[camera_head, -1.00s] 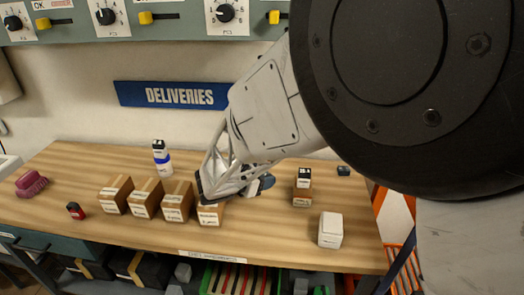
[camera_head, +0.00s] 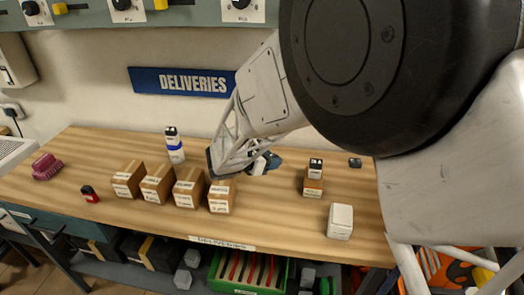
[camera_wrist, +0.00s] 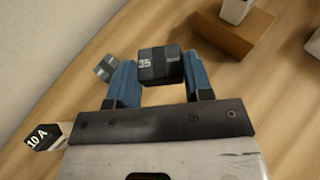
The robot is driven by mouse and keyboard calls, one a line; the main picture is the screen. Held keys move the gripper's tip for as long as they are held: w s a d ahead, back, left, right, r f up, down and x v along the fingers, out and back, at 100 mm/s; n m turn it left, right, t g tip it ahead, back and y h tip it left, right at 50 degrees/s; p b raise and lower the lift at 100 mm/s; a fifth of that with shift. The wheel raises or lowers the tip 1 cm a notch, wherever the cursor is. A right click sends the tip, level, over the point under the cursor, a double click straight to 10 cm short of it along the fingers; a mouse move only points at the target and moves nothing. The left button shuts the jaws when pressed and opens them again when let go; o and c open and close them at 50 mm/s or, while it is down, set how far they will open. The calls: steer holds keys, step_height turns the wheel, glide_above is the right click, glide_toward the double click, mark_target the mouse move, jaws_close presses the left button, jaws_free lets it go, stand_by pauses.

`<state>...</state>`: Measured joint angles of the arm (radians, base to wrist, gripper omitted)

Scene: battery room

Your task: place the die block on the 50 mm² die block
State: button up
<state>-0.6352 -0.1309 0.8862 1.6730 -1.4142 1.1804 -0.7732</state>
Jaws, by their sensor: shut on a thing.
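My gripper (camera_wrist: 157,75) has blue fingers and is shut on a dark grey die block (camera_wrist: 158,65) marked "35", held between the fingertips in the wrist view. In the head view the gripper (camera_head: 266,163) is over the back middle of the bench, and the held block is hard to make out there. A second small dark block (camera_head: 355,162) stands on the bench at the back right, to the right of the gripper. It seems to be the grey block (camera_wrist: 105,67) beside the left finger in the wrist view. Its marking is unreadable.
A brown box (camera_head: 313,187) with a black-and-white block (camera_head: 315,168) on top stands right of the gripper. A white block (camera_head: 340,221) is in front. Several brown boxes (camera_head: 158,183) and a white-and-blue bottle (camera_head: 174,151) are left. Bare wood surrounds the second dark block.

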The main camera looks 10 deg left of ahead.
steer(key=w+a, duration=0.1)
steer(key=w, duration=0.2)
steer(key=w+a, duration=0.2)
steer(key=w, duration=0.2)
steer(key=w+a+f, duration=0.1)
steer(key=w, duration=0.2)
steer(key=shift+w+a, duration=0.2)
steer(key=shift+w, duration=0.05)
steer(key=shift+f, duration=1.8)
steer(key=shift+f, duration=0.15)
steer(key=o, duration=1.1)
